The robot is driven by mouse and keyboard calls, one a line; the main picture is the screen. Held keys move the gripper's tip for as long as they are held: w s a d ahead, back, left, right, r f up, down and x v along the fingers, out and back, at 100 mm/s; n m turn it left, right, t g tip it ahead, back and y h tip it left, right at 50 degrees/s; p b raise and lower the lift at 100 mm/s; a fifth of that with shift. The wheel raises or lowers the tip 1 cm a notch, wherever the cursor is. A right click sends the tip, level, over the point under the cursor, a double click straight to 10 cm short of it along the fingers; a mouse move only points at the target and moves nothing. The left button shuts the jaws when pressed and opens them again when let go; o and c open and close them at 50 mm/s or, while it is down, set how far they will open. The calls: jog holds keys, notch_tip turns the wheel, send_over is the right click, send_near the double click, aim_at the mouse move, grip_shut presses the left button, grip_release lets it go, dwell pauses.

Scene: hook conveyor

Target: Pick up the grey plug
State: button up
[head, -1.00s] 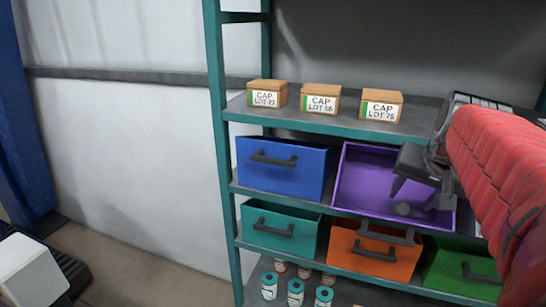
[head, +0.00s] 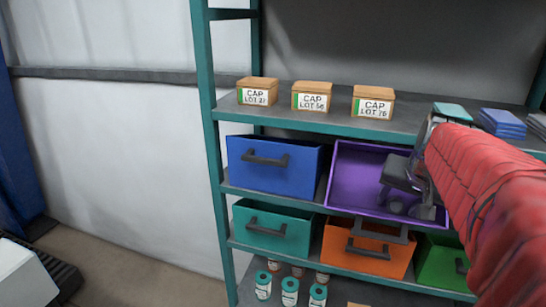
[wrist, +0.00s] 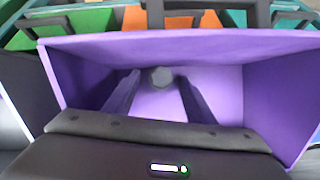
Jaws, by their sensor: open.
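The grey plug (wrist: 159,78) lies on the floor of the open purple drawer (wrist: 250,95), toward its front wall. In the wrist view, my gripper (wrist: 157,88) is open, with its two dark fingers reaching into the drawer on either side of the plug. I cannot tell whether either finger touches it. In the head view, my gripper (head: 402,186) is over the right part of the purple drawer (head: 350,165), and a small grey round shape, likely the plug, shows just below it. The fingers partly hide the drawer floor there.
A blue drawer (head: 274,166) is left of the purple one. Teal (head: 270,230), orange (head: 366,252) and green (head: 442,265) drawers sit below. Three CAP boxes (head: 311,97) and blue stacks (head: 502,123) stand on the shelf above. Teal-lidded jars (head: 290,291) are at the bottom.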

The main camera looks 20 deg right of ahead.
jog(key=shift+c, duration=0.5)
jog(key=c, duration=1)
